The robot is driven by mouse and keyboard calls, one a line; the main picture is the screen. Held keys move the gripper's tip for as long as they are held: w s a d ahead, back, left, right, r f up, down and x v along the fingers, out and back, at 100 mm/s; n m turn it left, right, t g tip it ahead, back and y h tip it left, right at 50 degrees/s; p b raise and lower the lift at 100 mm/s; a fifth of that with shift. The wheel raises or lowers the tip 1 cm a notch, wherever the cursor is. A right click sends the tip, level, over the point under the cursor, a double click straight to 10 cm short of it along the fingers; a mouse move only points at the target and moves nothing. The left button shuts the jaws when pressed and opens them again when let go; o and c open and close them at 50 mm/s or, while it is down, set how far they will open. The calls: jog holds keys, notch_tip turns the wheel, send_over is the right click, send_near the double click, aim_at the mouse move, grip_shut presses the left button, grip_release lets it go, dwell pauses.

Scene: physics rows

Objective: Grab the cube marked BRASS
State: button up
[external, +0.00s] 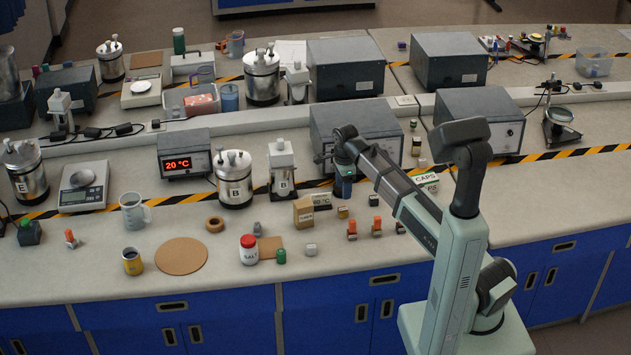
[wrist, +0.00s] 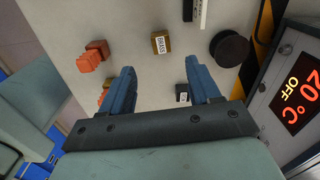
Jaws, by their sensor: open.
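The cube marked BRASS (wrist: 161,43) is brownish-gold with a white label, and it stands on the bench ahead of my gripper (wrist: 160,66) in the wrist view. In the external view, a small brownish cube (external: 343,212) just below my gripper (external: 344,188) seems to be the same one. My gripper's two blue fingers are spread apart with nothing between them. The cube lies beyond the fingertips, roughly midway between them and apart from both.
Orange-topped pieces (wrist: 95,52) stand to the left in the wrist view. A dark labelled cube (wrist: 182,92) is by the right finger, and a black round piece (wrist: 230,48) lies beyond it. A grey box with a lit display (wrist: 298,90) is at the right.

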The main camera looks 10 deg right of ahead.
aim_at(343, 209)
jog(key=shift+w+f, duration=0.1)
jog(key=shift+f, duration=4.55)
grip_shut()
